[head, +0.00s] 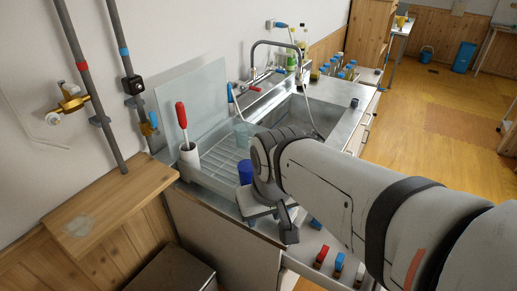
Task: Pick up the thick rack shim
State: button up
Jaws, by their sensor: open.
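My gripper (287,222) points down over the front edge of the sink counter, near an open drawer. It is open, and I see nothing held between its fingers. My arm covers much of the area behind and to the right of it. I cannot pick out the thick rack shim for certain.
The open drawer holds a red-topped piece (321,256) and a blue-topped piece (339,262). A blue cup (244,172) stands beside my wrist. A white holder (189,154) with a red-handled tool stands on the drainboard (215,172). A wooden shelf (120,205) is at left.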

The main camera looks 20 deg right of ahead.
aim_at(322, 256)
jog(key=u, duration=0.8)
jog(key=k, duration=1.5)
jog(key=z, duration=1.2)
jog(key=i, duration=1)
jog(key=z, duration=0.05)
